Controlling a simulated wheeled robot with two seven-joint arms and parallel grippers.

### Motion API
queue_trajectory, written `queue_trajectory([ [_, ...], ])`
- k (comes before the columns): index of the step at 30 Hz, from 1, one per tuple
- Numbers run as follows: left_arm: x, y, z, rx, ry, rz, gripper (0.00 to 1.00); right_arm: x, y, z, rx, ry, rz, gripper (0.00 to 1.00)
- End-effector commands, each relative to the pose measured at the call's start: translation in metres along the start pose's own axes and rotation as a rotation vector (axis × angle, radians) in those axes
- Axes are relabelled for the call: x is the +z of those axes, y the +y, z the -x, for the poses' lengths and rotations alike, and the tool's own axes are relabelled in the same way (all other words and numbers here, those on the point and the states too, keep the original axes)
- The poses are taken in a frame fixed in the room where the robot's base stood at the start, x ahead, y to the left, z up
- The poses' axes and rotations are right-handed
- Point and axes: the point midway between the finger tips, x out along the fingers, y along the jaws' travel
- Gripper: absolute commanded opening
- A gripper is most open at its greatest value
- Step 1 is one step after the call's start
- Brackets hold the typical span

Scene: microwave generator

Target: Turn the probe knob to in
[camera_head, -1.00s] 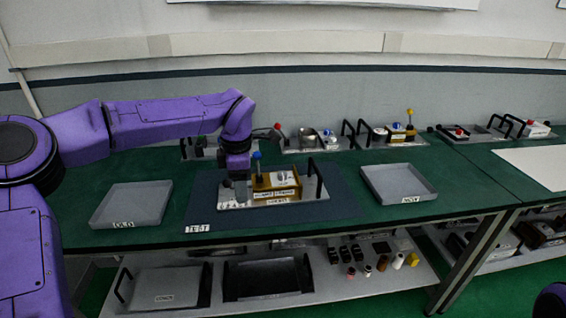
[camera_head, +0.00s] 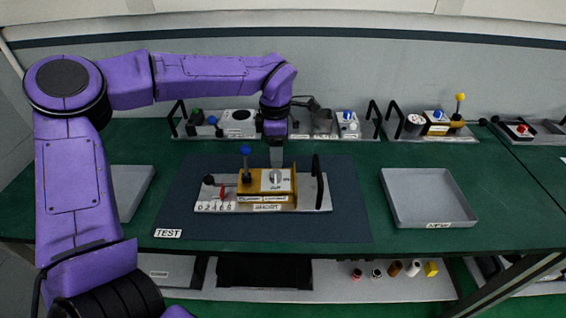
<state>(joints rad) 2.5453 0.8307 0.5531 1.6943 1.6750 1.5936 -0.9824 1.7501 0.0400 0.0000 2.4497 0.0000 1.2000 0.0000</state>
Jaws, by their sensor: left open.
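The test board (camera_head: 325,204) lies on a dark mat marked TEST. It carries a brass-coloured block (camera_head: 249,187) with a pale dial plate on top. A small grey-white knob (camera_head: 275,176) sits on the plate; tiny labels surround it, one below seeming to read OUT. Its exact pointing is too small to tell. My left gripper (camera_head: 276,158) points down just behind and above the knob and is open. Its fingers nearly overlap the knob in the picture; contact cannot be told. My right gripper is out of view.
A blue-topped lever (camera_head: 245,160) stands left of the knob. A black handle (camera_head: 317,180) rises at the board's right end. A grey tray marked NEW (camera_head: 430,208) lies right; another tray (camera_head: 130,185) is partly behind my arm. Other devices line the back.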

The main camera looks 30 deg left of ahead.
Motion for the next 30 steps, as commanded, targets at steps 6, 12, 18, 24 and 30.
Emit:
queue_trajectory([
  [6,0.003,0.005,-0.050,-0.010,0.006,0.000,0.61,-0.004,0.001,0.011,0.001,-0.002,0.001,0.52],
  [12,0.006,0.007,-0.074,-0.008,0.007,-0.002,0.61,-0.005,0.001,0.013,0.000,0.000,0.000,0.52],
  [18,0.006,0.007,-0.076,-0.007,0.006,-0.002,0.61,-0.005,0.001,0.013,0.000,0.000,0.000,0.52],
  [24,0.007,0.007,-0.076,-0.007,0.006,-0.003,0.15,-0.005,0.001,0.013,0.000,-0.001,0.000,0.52],
  [30,0.007,0.007,-0.076,-0.008,0.007,-0.003,0.05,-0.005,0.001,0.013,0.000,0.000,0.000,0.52],
])
